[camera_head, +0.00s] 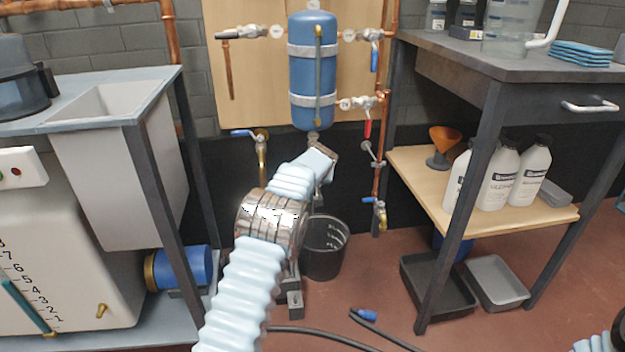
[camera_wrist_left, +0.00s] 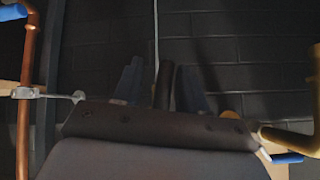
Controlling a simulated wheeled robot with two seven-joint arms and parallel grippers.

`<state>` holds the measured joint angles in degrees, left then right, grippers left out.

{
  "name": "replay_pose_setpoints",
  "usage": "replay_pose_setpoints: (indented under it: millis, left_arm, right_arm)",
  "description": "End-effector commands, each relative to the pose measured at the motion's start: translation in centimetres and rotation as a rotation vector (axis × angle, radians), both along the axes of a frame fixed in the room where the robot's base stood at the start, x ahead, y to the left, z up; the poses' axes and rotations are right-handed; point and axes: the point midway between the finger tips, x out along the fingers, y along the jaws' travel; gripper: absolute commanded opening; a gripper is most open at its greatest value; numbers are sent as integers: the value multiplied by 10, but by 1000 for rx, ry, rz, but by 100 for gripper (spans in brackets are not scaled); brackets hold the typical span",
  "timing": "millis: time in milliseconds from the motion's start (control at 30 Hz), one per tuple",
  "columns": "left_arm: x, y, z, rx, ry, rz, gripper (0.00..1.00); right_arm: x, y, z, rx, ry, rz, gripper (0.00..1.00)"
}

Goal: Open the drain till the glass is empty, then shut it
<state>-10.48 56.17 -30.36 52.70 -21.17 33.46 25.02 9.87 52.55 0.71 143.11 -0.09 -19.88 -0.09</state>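The blue tank (camera_head: 313,75) hangs on the wall board, with a narrow upright sight glass (camera_head: 318,60) on its front; its level is too small to read. A small drain fitting (camera_head: 313,137) shows under the tank, its lower part hidden by my left gripper. My left gripper (camera_head: 325,158) is just below the tank. In the left wrist view, its two dark fingers (camera_wrist_left: 160,85) stand apart, with a dark rod-like piece between them; contact is not clear. A black bucket (camera_head: 325,247) stands on the floor below, partly hidden by my arm.
A brass tap with a blue lever (camera_head: 243,133) is left of my gripper. A red-handled valve (camera_head: 368,127) and copper pipe (camera_head: 381,175) are right. The sink bench (camera_head: 120,90) and shelved workbench (camera_head: 450,65) flank the space. A hose (camera_head: 385,330) lies on the floor.

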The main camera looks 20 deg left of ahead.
Motion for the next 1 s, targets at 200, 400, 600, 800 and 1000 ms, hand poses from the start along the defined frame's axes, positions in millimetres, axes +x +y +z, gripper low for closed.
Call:
replay_pose_setpoints:
  millis: [200, 400, 600, 800, 1000]
  left_arm:
    - [-1, 1, 1, 1, -1, 2, 42]
    - [-15, -8, 20, 0, -2, 0, 42]
    - [-44, -25, 56, 0, -3, -1, 42]
    - [-70, -40, 85, -1, -1, -2, 42]
    - [-82, -46, 98, 1, -1, -1, 42]
  right_arm:
    - [0, 0, 0, 0, 0, 0, 43]
    - [0, 0, 0, 0, 0, 0, 43]
    - [0, 0, 2, 0, 0, 0, 43]
    - [0, 0, 3, 0, 1, 0, 43]
    - [0, 0, 4, 0, 1, 0, 43]
